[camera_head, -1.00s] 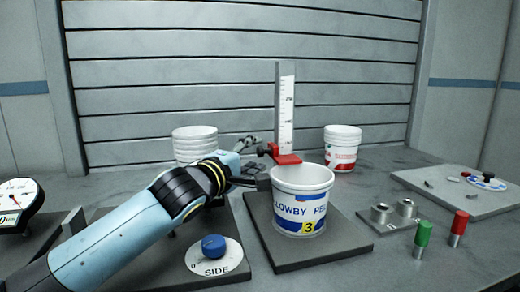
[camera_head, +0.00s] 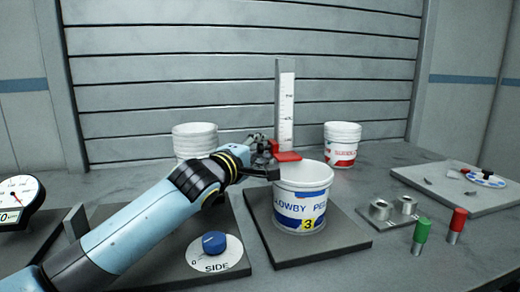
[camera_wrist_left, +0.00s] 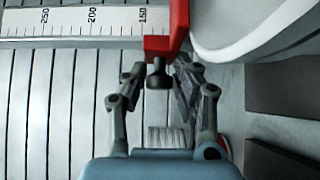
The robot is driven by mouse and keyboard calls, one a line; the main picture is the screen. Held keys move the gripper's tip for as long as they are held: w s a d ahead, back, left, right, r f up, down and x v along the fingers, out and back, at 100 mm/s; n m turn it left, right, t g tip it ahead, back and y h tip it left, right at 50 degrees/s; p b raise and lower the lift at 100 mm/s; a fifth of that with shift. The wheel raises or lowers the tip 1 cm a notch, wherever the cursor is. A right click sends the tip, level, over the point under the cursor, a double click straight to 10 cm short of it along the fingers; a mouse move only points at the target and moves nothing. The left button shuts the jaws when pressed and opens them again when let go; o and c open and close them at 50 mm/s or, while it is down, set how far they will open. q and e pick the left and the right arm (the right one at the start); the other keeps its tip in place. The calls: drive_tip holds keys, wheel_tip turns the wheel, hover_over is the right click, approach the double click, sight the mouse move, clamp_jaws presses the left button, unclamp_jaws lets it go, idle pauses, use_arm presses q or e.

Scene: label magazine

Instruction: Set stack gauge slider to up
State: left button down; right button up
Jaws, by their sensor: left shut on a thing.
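The stack gauge is an upright white scale (camera_head: 287,105) with black marks on a grey post. Its red slider (camera_head: 287,156) sits low on the scale, just behind the bucket's rim. In the left wrist view the red slider (camera_wrist_left: 178,30) carries a small dark knob (camera_wrist_left: 158,76). My left gripper (camera_head: 269,158) is at the left side of the slider. My right gripper is in neither view.
A labelled white bucket (camera_head: 303,200) stands on a dark plate (camera_head: 300,253) close in front of the slider. White bucket stacks (camera_head: 195,140) and (camera_head: 342,145) stand behind. A blue knob (camera_head: 214,243) is below my arm. Green (camera_head: 422,231) and red (camera_head: 458,220) pegs stand at right.

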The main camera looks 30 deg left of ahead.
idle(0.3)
use_arm(q)
wheel_tip(320, 180, up, 19)
drive_tip(key=p, duration=1.4)
drive_tip(key=shift+r, duration=0.2)
drive_tip(key=c, duration=1.3)
unclamp_jaws()
drive_tip(key=shift+o, duration=1)
drive_tip(key=s+d, duration=0.1)
drive_tip(key=s, duration=1.1)
drive_tip(key=shift+f, duration=0.2)
